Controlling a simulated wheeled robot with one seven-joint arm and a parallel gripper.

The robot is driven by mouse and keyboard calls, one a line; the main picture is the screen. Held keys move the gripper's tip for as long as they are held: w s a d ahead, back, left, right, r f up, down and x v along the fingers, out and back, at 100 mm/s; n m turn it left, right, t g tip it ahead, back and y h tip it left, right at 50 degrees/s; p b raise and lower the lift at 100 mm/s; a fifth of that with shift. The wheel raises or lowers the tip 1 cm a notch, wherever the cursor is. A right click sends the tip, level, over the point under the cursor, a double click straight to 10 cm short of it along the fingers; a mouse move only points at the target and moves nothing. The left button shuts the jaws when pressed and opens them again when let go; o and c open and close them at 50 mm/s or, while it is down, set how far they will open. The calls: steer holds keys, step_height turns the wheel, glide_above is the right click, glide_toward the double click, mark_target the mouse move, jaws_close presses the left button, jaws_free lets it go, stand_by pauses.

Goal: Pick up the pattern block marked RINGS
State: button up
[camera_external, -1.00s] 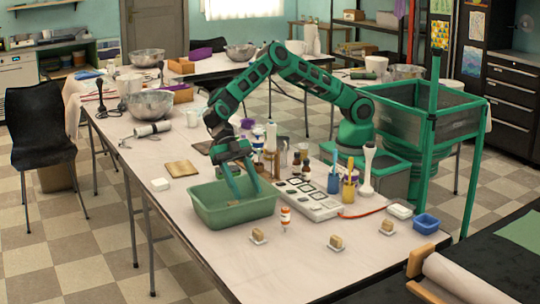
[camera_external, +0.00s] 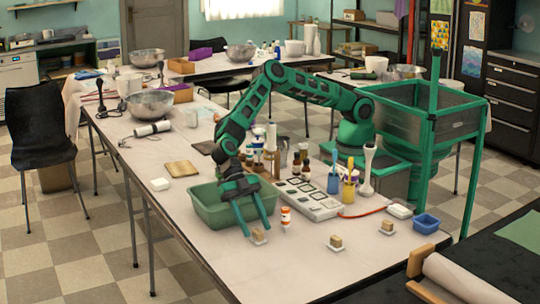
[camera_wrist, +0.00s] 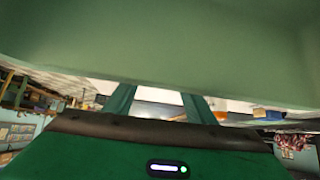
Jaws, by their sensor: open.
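My gripper (camera_external: 257,230) is open and points down over the tub's front right rim. Its fingertips appear close to the first block, with nothing visibly held. In the wrist view my fingers (camera_wrist: 160,100) are apart, and no block is clearly visible.
The green tub (camera_external: 207,212) is beside my gripper. A small orange-and-white bottle (camera_external: 286,218) stands just right of it. A pale green surface (camera_wrist: 160,40) fills the wrist view's top.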

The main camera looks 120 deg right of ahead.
mark_target(257, 229)
steer(key=shift+x, duration=1.55)
steer(key=c, duration=1.1)
steer(key=shift+r, duration=0.1)
